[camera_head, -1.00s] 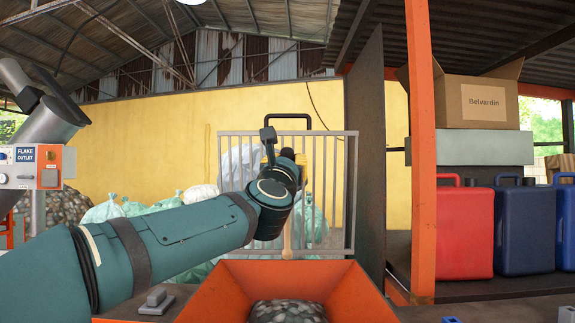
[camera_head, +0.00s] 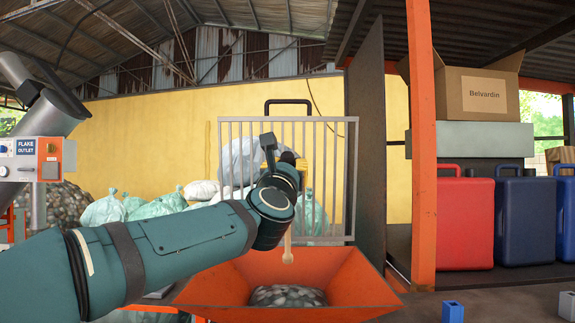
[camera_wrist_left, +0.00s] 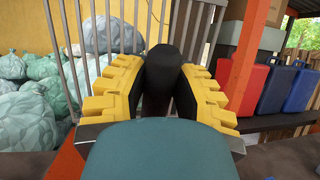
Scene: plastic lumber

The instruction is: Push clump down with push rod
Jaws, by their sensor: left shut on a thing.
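My left gripper (camera_head: 298,162) has yellow ribbed fingers and is shut on the push rod's black handle (camera_wrist_left: 163,75), which stands upright between the finger pads in the wrist view. The rod's pale lower end (camera_head: 288,247) shows in the head view, below my wrist, in line with the hopper's mouth. The middle of the rod is hidden behind my wrist. The clump of grey flakes (camera_head: 287,296) lies in the bottom of the orange hopper (camera_head: 215,290). The rod's tip appears above the clump, apart from it. My right gripper is not in view.
A grey barred gate (camera_head: 340,180) with a black top handle stands behind the hopper. A dark upright panel (camera_head: 367,150) and an orange post (camera_head: 421,150) are to its right. Red and blue jugs (camera_head: 465,220) stand on the right, and a flake outlet box (camera_head: 25,160) at left.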

